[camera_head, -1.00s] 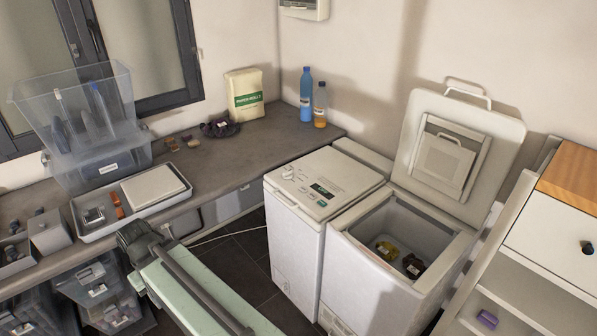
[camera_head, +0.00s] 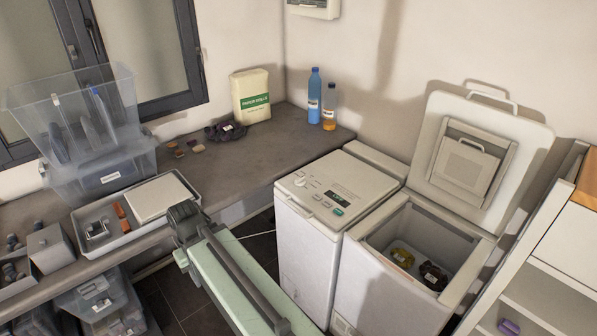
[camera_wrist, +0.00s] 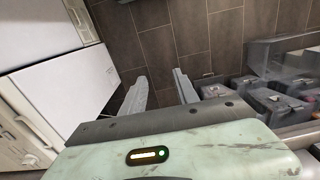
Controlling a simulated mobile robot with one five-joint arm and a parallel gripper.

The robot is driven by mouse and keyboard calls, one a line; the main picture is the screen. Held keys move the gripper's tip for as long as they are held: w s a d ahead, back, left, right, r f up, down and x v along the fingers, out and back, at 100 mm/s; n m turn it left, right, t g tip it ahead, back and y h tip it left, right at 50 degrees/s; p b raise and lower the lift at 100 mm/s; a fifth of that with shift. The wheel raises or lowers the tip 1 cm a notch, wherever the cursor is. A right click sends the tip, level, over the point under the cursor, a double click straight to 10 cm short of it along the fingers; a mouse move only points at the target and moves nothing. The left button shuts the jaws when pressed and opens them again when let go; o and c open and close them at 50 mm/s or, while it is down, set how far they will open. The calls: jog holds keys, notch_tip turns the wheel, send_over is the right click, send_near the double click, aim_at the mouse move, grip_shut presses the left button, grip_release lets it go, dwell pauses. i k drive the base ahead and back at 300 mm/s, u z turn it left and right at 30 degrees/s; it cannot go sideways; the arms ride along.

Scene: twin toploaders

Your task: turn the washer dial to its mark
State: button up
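The closed white toploader (camera_head: 325,210) stands left of the open one. Its top panel carries a pale round dial (camera_head: 301,182), smaller knobs and a dark display (camera_head: 340,191). The dial's mark is too small to make out. In the wrist view, my gripper (camera_wrist: 159,75) has its two pale fingers apart with only dark floor tiles between them. It touches nothing I can see. White machine sides (camera_wrist: 65,90) show left of the fingers. In the head view my arm is at lower middle, left of the closed toploader; my fingers are hidden there.
The second toploader (camera_head: 385,270) has its lid (camera_head: 480,160) raised, with a yellow and a dark item inside. A grey counter (camera_head: 235,165) runs left, holding bins, a tray and bottles. A shelf unit (camera_head: 555,255) stands right. Storage boxes (camera_wrist: 240,100) sit right of my fingers.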

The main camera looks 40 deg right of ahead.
aim_at(301, 181)
jog(key=u, duration=0.05)
jog(key=i, duration=1.25)
jog(key=u, duration=0.05)
